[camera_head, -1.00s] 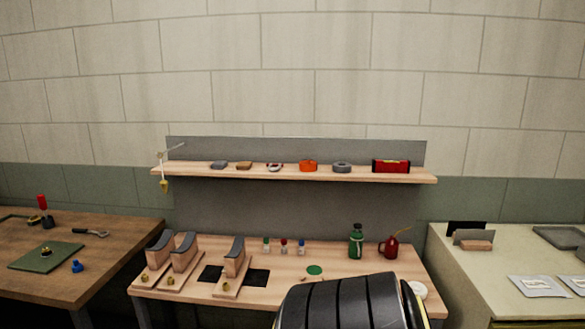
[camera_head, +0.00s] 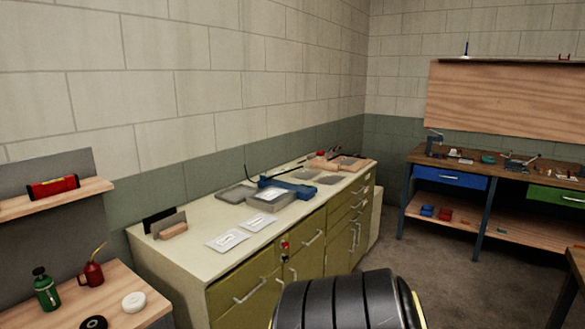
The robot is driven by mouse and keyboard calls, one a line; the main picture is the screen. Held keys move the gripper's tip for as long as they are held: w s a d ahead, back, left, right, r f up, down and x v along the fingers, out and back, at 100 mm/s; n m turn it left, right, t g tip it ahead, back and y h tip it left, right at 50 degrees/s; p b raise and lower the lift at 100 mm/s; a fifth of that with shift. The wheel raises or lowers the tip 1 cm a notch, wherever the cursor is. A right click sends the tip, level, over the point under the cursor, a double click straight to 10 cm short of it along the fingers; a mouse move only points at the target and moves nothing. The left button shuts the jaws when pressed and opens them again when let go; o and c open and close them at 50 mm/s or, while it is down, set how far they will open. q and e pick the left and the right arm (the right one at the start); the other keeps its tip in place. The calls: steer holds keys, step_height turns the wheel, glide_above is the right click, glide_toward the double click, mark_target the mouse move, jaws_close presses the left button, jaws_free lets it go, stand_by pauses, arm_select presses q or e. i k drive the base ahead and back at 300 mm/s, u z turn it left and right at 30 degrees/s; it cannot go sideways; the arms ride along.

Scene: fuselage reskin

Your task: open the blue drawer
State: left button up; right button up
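The blue drawer (camera_head: 450,178) is under the top of the wooden workbench at the far right. It looks shut, with a pale bar handle on its front. It stands well away from me, across the floor. Neither of my grippers is in view. A black ribbed rounded part with a yellow edge at the bottom middle looks like part of my own body.
A green drawer (camera_head: 557,196) sits right of the blue one. A long cabinet (camera_head: 215,217) with olive doors runs along the wall, bearing trays and packets. Grey floor (camera_head: 430,270) lies open before the workbench (camera_head: 410,160). A small bench (camera_head: 75,309) stands at left.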

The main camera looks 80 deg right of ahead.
mark_target(467, 179)
steer(key=z, duration=3.55)
steer(key=i, duration=4.45)
steer(key=z, duration=0.3)
